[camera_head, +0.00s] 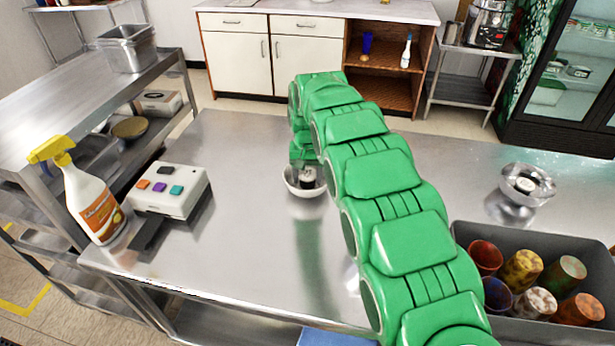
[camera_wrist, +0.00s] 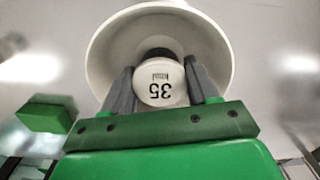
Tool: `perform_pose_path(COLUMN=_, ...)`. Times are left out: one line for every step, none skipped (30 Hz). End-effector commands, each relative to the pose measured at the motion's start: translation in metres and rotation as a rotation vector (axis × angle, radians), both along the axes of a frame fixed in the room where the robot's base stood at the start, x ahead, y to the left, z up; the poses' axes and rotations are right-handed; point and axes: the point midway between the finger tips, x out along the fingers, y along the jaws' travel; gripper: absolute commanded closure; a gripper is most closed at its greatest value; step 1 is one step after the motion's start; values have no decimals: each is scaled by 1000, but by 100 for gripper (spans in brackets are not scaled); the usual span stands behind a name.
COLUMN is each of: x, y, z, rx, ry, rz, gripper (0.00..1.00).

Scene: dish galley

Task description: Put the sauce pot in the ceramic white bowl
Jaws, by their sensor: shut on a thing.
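The sauce pot (camera_wrist: 160,87) is a small round piece with a white top marked 35 and a dark part behind it. My gripper (camera_wrist: 158,70) is shut on it, one grey finger on each side. The ceramic white bowl (camera_wrist: 215,48) surrounds the pot in the wrist view. In the head view the white bowl (camera_head: 303,190) stands on the steel table below my green wrist, and the pot (camera_head: 308,176) shows inside its outline. I cannot tell whether the pot touches the bowl's bottom. My fingers are mostly hidden in the head view.
A shiny metal bowl (camera_head: 527,186) stands at the right, behind a grey bin (camera_head: 465,232) of several coloured cups. A white button box (camera_head: 170,190) and a spray bottle (camera_head: 92,205) are at the left. The steel table (camera_head: 240,245) is clear around the white bowl.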

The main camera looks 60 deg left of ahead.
Motion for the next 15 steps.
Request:
perform_pose_path(x=-1, y=0, z=-5, rx=-2, ry=1, rz=1, gripper=77)
perform_pose_path(x=-1, y=0, z=-6, rx=-2, ry=0, rz=1, gripper=77)
perform_pose_path(x=-1, y=0, z=-7, rx=-2, ry=0, rz=1, gripper=77)
perform_pose_path(x=-1, y=0, z=-8, rx=-2, ry=0, rz=1, gripper=77)
perform_pose_path(x=-1, y=0, z=-8, rx=-1, ry=0, rz=1, gripper=77)
perform_pose_path(x=0, y=0, z=-7, rx=-1, ry=0, rz=1, gripper=77)
perform_pose_path(x=0, y=0, z=-7, rx=-1, ry=0, rz=1, gripper=77)
perform_pose_path(x=0, y=0, z=-7, rx=-1, ry=0, rz=1, gripper=77)
perform_pose_path(x=0, y=-1, z=-7, rx=-1, ry=0, rz=0, gripper=77)
perform_pose_path(x=0, y=-1, z=-7, rx=-2, ry=0, rz=0, gripper=77)
perform_pose_path(x=0, y=-1, z=-8, rx=-2, ry=0, rz=0, gripper=77)
perform_pose_path(x=0, y=-1, z=-9, rx=-2, ry=0, rz=0, gripper=77)
perform_pose_path(x=0, y=-1, z=-9, rx=-2, ry=0, rz=0, gripper=77)
perform_pose_path(x=0, y=-1, z=-10, rx=-2, ry=0, rz=0, gripper=77)
perform_pose_path(x=0, y=-1, z=-10, rx=-2, ry=0, rz=0, gripper=37)
